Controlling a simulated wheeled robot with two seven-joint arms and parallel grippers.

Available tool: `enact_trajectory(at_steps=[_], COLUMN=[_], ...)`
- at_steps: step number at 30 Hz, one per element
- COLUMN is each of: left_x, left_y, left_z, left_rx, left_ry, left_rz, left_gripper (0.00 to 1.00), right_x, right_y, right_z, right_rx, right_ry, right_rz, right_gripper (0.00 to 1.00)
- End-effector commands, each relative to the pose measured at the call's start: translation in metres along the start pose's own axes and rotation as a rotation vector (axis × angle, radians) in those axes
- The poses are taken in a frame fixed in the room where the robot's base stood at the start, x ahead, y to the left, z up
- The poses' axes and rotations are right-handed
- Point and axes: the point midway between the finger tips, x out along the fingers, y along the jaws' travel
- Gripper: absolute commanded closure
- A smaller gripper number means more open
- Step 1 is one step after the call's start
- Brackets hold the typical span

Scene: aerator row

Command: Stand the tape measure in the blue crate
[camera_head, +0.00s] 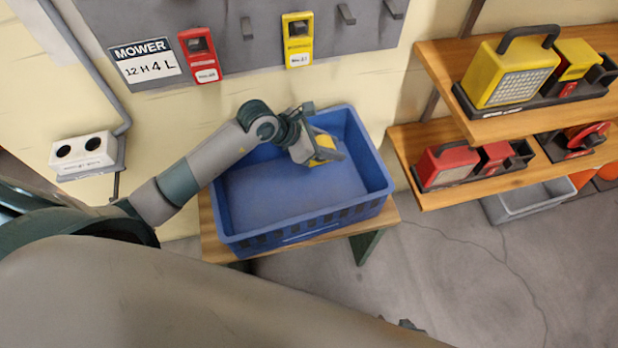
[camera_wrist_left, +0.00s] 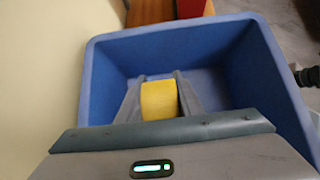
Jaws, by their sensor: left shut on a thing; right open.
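The blue crate (camera_head: 245,240) stands on a small wooden bench. Its walls also show in the left wrist view (camera_wrist_left: 262,75). My left gripper (camera_head: 318,148) reaches over the crate's back wall side and is shut on the yellow tape measure (camera_head: 323,143). In the left wrist view the tape measure (camera_wrist_left: 159,100) sits between the two fingers, within the crate's outline. I cannot tell whether it touches the crate floor. The visible crate floor is empty. Only a small dark part of what seems my right gripper (camera_head: 410,325) shows at the bottom edge; the rest is hidden.
Wooden shelves (camera_head: 445,124) at the right hold yellow and red lamps and tools. A grey bin (camera_head: 522,202) stands below them. A grey wall panel (camera_head: 270,40) with hooks and tags hangs behind the crate. The floor to the right of the bench is clear.

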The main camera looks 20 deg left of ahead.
Motion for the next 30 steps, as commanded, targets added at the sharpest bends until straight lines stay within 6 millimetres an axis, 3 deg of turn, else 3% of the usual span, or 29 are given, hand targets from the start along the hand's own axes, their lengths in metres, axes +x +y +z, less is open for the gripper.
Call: enact_trajectory(at_steps=[9,23,30], left_x=[0.032,0.04,0.057], left_y=[-0.001,0.0,-0.001], left_z=[-0.033,-0.04,-0.056], left_rx=[-0.003,0.0,-0.003], left_ry=[0.002,-0.001,0.0], left_rz=[-0.001,0.0,-0.001], left_gripper=[0.98,0.98,0.98], right_x=[-0.001,0.0,-0.001], right_y=[-0.002,-0.003,-0.003], right_z=[-0.002,-0.002,-0.002], right_rx=[0.0,-0.001,-0.001], right_ry=[0.012,0.014,0.017], right_rz=[-0.002,-0.003,-0.003], right_gripper=[0.43,0.43,0.43])
